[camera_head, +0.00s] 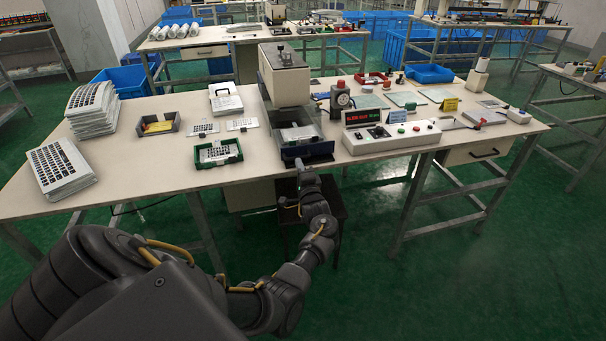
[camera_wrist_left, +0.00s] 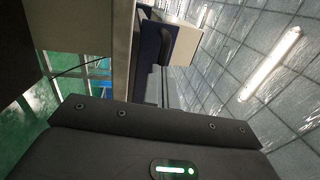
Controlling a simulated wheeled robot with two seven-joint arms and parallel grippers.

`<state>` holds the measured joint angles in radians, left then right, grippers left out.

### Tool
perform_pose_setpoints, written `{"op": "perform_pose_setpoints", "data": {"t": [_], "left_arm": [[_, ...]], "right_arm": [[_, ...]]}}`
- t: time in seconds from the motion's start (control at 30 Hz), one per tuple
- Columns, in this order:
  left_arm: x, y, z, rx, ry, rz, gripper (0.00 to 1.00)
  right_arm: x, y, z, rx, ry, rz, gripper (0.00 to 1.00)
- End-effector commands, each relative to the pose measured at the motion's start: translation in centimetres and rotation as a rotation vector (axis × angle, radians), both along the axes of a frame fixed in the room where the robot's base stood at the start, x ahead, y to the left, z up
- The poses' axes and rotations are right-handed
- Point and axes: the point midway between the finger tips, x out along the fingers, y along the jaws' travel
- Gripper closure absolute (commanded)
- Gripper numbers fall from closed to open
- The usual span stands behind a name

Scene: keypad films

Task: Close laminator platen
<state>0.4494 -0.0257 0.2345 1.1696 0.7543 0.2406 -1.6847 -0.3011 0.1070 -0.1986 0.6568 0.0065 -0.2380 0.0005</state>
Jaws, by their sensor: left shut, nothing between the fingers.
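The laminator (camera_head: 284,75) is a grey-white press standing at the middle of the table. Its platen (camera_head: 299,135) sticks out toward the front of the table, with a dark blue front edge (camera_head: 318,149) and a pale sheet on it. My left gripper (camera_head: 300,164) is shut and empty, just in front of and below that edge; I cannot tell whether it touches. In the left wrist view the dark blue front (camera_wrist_left: 152,42) with a black handle shows beyond my gripper body; the fingertips are hidden there. My right gripper is not in view.
A green tray (camera_head: 197,162) with a keypad sheet lies left of the platen. A control box (camera_head: 372,140) with a red display stands to its right. Stacks of keypad sheets (camera_head: 60,180) lie at the far left. A dark stool-like stand (camera_head: 325,202) is under the table front.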

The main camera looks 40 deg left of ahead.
Motion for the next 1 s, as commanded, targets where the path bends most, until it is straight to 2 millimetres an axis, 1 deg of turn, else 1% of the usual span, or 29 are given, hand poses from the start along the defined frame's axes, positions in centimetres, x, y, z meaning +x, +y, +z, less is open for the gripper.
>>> {"op": "perform_pose_setpoints", "data": {"t": [0.37,0.5,0.6,0.67,0.7,1.0], "left_arm": [[-0.1,0.6,0.0,0.000,0.000,0.005,1.00],[1.2,2.3,-0.3,0.004,0.000,0.004,1.00],[2.1,3.5,-0.2,0.003,-0.001,0.004,1.00],[2.4,3.8,-0.2,0.001,0.000,0.003,1.00],[2.3,3.6,-0.1,0.000,0.001,0.002,1.00],[2.3,3.5,-0.2,0.000,0.001,0.001,1.00]], "right_arm": [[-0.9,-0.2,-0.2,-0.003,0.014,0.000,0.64],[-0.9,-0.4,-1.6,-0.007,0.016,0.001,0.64],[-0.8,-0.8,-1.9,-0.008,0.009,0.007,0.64],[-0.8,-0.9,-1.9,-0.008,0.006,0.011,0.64],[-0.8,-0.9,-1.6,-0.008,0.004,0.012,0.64],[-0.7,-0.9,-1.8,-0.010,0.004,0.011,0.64]]}}
